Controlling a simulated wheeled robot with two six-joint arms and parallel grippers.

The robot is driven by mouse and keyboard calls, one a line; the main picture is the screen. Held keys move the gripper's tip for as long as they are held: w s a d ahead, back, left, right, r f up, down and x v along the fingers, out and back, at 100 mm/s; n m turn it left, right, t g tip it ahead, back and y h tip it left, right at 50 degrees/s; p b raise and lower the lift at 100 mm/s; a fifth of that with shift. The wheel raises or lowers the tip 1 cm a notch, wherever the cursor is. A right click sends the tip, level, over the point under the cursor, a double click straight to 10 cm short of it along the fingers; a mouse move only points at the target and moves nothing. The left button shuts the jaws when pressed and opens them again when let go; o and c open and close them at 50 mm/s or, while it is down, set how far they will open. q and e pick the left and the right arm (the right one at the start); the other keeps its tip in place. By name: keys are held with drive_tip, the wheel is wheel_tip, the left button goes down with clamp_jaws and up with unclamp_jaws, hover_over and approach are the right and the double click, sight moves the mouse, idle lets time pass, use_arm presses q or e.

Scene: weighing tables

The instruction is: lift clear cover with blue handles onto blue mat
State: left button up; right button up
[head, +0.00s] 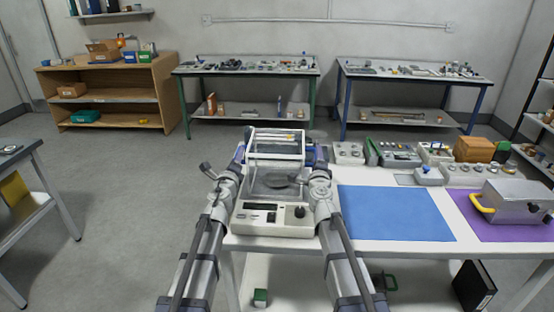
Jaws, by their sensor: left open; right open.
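The clear cover (275,146), a see-through box with pale edges, stands on the white balance (272,218) at the near table's left end. Parts of its blue handles show at its left and right sides, partly hidden by my grippers. The blue mat (395,213) lies flat and empty to the right of the balance. My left gripper (236,165) is open beside the cover's left side. My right gripper (317,167) is open beside its right side. Whether the fingers surround the handles is too small to tell.
A grey box with yellow handles (515,202) stands on a purple mat (482,229) at the right. Several instruments and a brown box (474,149) line the table's back edge. Two cluttered tables and a wooden shelf (108,93) stand behind.

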use_arm(q)
drive_tip(key=shift+w+d, duration=0.1)
drive_tip(key=shift+w, duration=0.85)
use_arm(e)
drive_tip(key=shift+w+d, duration=0.1)
drive_tip(key=shift+w, duration=0.85)
use_arm(q)
drive_tip(key=shift+s, duration=0.1)
drive_tip(key=c, duration=0.9)
use_arm(e)
drive_tip(key=shift+s, duration=0.1)
drive_tip(key=c, duration=0.9)
use_arm(q)
clamp_jaws()
drive_tip(key=shift+s, duration=0.15)
use_arm(e)
drive_tip(key=shift+d, duration=0.15)
